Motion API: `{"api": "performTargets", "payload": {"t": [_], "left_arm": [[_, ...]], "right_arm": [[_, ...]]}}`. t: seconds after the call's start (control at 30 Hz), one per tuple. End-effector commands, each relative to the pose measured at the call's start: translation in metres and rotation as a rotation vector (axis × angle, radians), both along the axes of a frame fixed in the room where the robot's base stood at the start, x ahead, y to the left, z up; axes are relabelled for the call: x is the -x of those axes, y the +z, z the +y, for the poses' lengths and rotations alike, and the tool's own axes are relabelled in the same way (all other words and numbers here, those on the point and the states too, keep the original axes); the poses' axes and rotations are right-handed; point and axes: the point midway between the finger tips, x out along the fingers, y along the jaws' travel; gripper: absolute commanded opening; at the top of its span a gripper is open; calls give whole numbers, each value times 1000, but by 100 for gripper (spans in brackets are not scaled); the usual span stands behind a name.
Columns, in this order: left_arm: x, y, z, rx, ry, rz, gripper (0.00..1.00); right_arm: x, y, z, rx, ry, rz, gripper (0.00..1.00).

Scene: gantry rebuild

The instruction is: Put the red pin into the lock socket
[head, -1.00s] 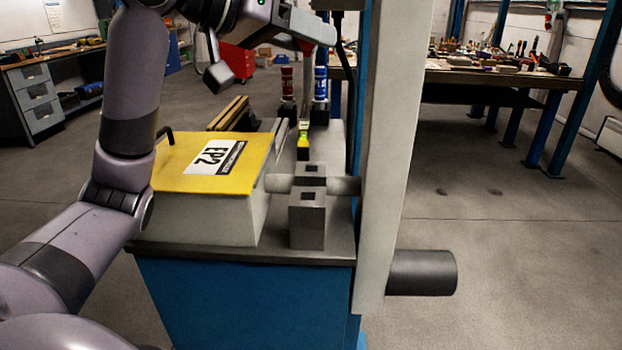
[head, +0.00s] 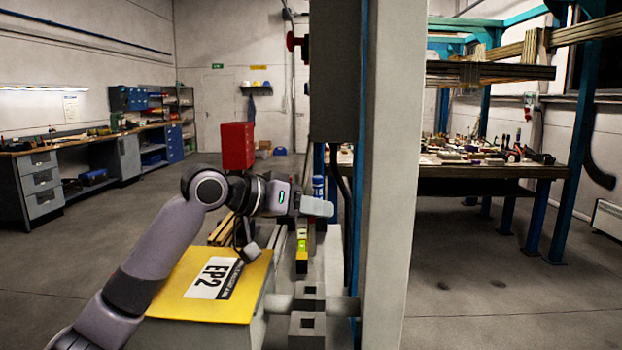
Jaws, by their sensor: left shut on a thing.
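My left gripper (head: 317,207) is over the far part of the bench, in front of the blue-topped pin (head: 318,187). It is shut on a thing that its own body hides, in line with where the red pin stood. No part of the red pin shows. The lock socket appears to be the grey metal block with square holes (head: 307,323), at the bottom of the view, nearer to me than the gripper and apart from it. Its lower part is cut off. My right gripper is not in view.
The yellow EP2 cover (head: 217,300) lies left of the block. A small yellow-green spirit level (head: 302,240) stands behind the block. A tall grey post (head: 388,180) closes off the right side. Wooden bars (head: 222,229) lie at the far left of the bench.

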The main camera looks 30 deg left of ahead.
Motion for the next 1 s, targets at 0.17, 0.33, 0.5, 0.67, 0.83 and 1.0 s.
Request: {"api": "performTargets", "payload": {"t": [0.17, 0.33, 0.5, 0.67, 0.83, 1.0], "left_arm": [[-7, -14, 8, -7, 10, -2, 1], [-8, -21, 9, -7, 11, -5, 1], [-8, -32, 9, -7, 10, -4, 1], [-8, -46, 9, -6, 10, -4, 1], [-7, -55, 9, -6, 9, -4, 1], [-7, -56, 9, -6, 9, -4, 1]], "right_arm": [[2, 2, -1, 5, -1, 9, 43], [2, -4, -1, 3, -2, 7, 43], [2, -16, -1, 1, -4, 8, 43], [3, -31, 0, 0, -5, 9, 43], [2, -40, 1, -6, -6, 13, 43], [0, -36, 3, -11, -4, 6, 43]]}}
